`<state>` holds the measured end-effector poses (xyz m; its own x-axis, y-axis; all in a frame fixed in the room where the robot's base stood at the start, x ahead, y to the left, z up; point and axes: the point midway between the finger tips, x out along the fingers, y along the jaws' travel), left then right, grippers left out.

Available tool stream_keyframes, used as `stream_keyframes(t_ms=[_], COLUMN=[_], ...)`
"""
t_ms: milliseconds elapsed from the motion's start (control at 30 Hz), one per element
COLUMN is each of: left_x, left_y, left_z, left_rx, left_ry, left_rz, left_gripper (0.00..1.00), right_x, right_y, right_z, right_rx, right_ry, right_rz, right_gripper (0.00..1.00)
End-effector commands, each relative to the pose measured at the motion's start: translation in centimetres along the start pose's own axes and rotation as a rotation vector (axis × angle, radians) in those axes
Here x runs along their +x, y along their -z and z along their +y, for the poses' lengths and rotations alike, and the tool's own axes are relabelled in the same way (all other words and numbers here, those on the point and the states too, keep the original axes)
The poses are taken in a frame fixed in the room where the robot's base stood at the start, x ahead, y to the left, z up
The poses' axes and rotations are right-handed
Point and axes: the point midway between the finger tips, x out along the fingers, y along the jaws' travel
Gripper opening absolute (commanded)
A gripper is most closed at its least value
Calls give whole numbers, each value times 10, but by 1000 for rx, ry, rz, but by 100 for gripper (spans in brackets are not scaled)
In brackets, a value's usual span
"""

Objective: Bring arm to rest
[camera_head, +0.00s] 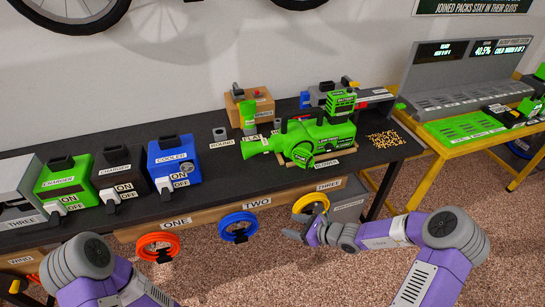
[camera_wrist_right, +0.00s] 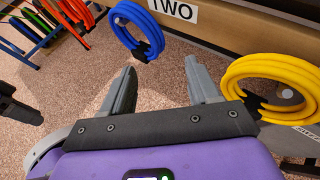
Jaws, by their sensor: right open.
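My right gripper (camera_head: 303,231) is in front of the black workbench (camera_head: 260,182), below its front edge and close to the yellow hose coil. In the right wrist view the two grey fingers of this gripper (camera_wrist_right: 163,78) stand wide apart with only carpet between them. It is open and empty. My right arm (camera_head: 405,232) reaches in from the lower right, bent at the elbow. My left arm (camera_head: 90,258) shows at the lower left.
Orange (camera_head: 158,246), blue (camera_head: 238,227) and yellow (camera_head: 311,207) coils hang along the bench front; the yellow one (camera_wrist_right: 275,88) is just right of my right fingers. A green blower (camera_head: 310,138) lies on the bench. A yellow-framed table (camera_head: 455,150) stands right. Carpet in front is clear.

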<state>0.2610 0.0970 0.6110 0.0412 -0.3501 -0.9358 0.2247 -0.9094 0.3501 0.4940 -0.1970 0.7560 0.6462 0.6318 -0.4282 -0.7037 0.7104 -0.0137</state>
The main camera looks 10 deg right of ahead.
Motion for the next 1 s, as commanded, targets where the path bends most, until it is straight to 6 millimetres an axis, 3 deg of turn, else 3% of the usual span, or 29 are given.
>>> stream_keyframes(t_ms=[167, 267, 367, 500, 600, 800, 1000], left_x=[-1, -3, -6, -11, -14, -21, -25], left_y=[0, 0, 0, 0, -1, -1, -1], left_z=[0, 1, 2, 4, 5, 8, 9], left_rx=[0, 0, 0, 0, 0, 0, 0], left_ry=[0, 0, 0, 0, 0, 0, 0], left_rz=[0, 0, 0, 0, 0, 0, 0], left_gripper=[43, 43, 43, 43, 43, 43, 43], right_x=[2, 9, 13, 3, -10, -31, -37], right_y=[3, 16, 41, 85, 111, 142, 146], right_z=[9, 39, 87, 149, 179, 213, 230], right_rx=[-22, -104, -265, -577, -821, -1332, -1710], right_ry=[-26, -116, -270, -505, -651, -872, -964], right_rz=[17, 80, 184, 327, 393, 414, 326], right_gripper=[60, 60, 60, 60, 60, 60, 60])
